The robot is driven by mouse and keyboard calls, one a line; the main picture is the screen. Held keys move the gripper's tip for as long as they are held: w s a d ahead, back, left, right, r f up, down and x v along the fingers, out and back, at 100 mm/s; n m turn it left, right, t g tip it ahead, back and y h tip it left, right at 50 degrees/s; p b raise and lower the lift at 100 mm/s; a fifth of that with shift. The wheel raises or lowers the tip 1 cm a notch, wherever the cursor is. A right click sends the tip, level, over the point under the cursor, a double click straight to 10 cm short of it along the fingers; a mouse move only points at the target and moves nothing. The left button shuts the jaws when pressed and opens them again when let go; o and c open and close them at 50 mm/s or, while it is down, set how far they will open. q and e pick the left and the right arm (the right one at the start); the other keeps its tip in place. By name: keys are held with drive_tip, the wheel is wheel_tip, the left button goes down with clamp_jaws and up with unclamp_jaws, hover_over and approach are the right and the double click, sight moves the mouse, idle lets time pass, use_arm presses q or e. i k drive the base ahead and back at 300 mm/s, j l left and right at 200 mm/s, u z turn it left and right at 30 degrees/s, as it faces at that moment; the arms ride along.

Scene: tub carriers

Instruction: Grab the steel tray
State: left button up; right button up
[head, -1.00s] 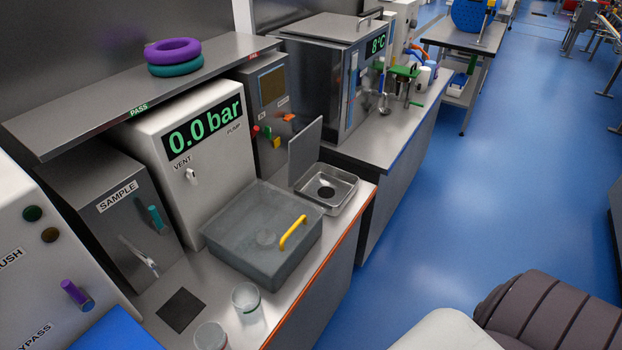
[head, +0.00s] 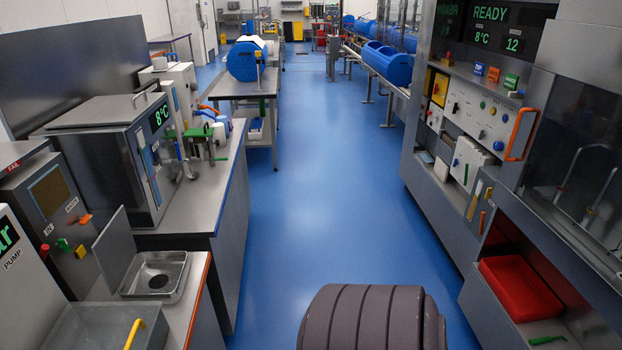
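The steel tray (head: 173,268) is a small, shallow, shiny open pan at the lower left of the head view. Neither of my grippers shows in the head view, and nothing is holding the tray.
A grey tub (head: 90,330) with a yellow handle (head: 133,334) sits just in front of the tray. A steel oven-like cabinet (head: 110,165) stands behind it. The blue floor aisle (head: 300,210) is clear. A machine wall with a red bin (head: 520,287) lines the right.

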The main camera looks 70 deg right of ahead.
sight(425, 157)
drive_tip(key=z, duration=3.1)
drive_tip(key=i+j+u, duration=0.3)
drive_tip(key=i, duration=0.75)
drive_tip(key=i+u, duration=0.35)
drive_tip(key=i, duration=1.9)
drive_tip(key=i+j+z, duration=0.15)
drive_tip(key=i, duration=1)
